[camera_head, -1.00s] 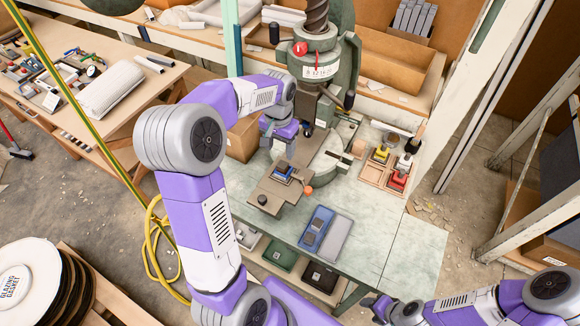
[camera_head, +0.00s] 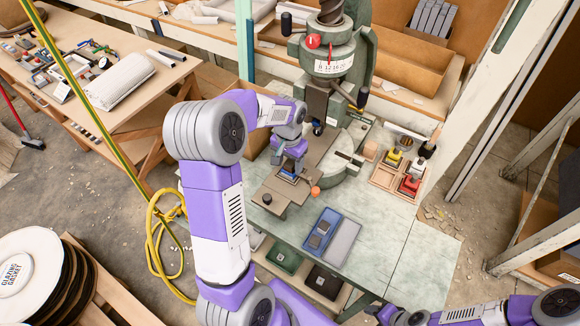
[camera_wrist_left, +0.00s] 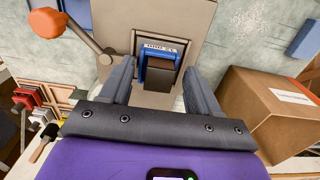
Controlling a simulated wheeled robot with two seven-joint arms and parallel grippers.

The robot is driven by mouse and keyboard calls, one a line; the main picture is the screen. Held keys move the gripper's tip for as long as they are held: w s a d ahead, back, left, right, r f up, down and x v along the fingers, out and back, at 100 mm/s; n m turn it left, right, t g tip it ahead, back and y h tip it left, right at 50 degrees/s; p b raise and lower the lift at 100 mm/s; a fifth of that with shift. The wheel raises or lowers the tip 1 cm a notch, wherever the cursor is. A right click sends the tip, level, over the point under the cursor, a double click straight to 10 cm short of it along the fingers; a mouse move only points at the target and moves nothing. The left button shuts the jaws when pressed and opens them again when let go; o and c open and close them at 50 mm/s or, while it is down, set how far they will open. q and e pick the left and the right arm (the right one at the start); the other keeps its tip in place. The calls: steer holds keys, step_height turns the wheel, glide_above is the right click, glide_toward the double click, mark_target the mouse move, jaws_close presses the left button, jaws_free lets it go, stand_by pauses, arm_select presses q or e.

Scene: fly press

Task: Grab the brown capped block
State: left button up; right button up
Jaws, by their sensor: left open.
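The brown capped block (camera_wrist_left: 160,72) has a dark brown top and sits in a blue holder (camera_wrist_left: 143,62) on the brown plate of the fly press (camera_wrist_left: 190,22). In the wrist view it lies between the fingers of my left gripper (camera_wrist_left: 160,85), with gaps at both sides. My left gripper is open. In the head view my left gripper (camera_head: 288,168) is directly over the blue holder and hides most of the block. My right gripper (camera_head: 374,308) is low at the right of the head view, away from the press, and its jaws are too small to read.
The press column and ram (camera_head: 328,60) rise behind the block. An orange-knobbed lever (camera_head: 315,191) is close by. A blue tray (camera_head: 320,232) lies in front, and a wooden tray (camera_head: 384,186) with coloured pieces is at right. A cardboard box (camera_wrist_left: 270,100) stands beside my left gripper.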

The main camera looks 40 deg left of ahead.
arm_select(q)
steer(key=c, duration=1.1)
